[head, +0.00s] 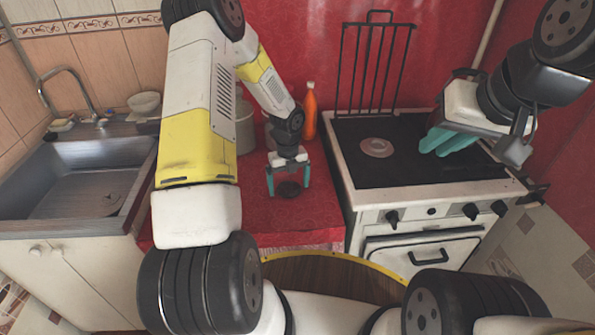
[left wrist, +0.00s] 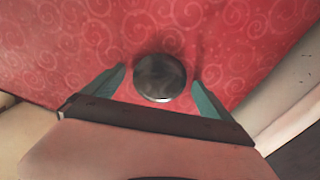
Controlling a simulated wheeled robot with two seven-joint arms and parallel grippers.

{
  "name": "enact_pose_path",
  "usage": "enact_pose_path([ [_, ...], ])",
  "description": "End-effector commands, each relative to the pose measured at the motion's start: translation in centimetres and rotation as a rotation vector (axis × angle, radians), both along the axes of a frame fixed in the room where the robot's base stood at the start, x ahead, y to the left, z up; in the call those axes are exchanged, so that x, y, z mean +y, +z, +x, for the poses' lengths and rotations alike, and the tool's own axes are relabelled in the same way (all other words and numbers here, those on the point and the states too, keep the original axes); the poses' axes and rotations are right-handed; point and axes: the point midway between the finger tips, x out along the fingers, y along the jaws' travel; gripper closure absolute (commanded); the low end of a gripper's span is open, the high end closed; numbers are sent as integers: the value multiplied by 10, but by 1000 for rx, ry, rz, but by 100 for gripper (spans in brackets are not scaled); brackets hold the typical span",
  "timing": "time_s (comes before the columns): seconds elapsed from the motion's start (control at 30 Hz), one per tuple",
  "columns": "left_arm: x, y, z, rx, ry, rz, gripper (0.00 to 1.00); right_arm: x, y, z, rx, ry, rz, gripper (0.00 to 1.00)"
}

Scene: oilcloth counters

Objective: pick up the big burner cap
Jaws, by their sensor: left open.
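The burner cap (head: 289,189) is a dark round disc on the red oilcloth counter (head: 314,220). In the left wrist view the cap (left wrist: 160,77) shows a worn, greyish top and lies between my fingertips. My left gripper (head: 288,186) is open, pointing down over the cap, with one teal finger on each side and a gap to each. In the left wrist view the left gripper (left wrist: 158,88) has its fingers spread wider than the cap. My right gripper (head: 437,140) hangs over the stove; its teal fingers overlap in view, so its opening is unclear.
The stove (head: 410,190) stands right of the counter, with a pale round burner part (head: 377,147) on its black top and a raised grate (head: 372,65) behind. An orange bottle (head: 310,112) stands at the back of the counter. A sink (head: 85,180) is at left.

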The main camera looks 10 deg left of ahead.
Motion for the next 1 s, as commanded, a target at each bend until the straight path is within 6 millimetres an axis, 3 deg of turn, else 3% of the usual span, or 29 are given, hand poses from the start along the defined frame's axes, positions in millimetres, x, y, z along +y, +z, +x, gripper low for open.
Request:
enact_pose_path([
  [0.07,0,0,0,0,0,0,10,0,0,0,0,0,0,83],
  [0.37,0,0,0,0,0,0,69,0,0,0,0,0,0,83],
  [0.73,0,5,0,-1,1,0,70,0,0,0,0,0,0,83],
  [1.0,0,37,1,-3,1,-1,70,0,0,0,0,0,0,83],
])
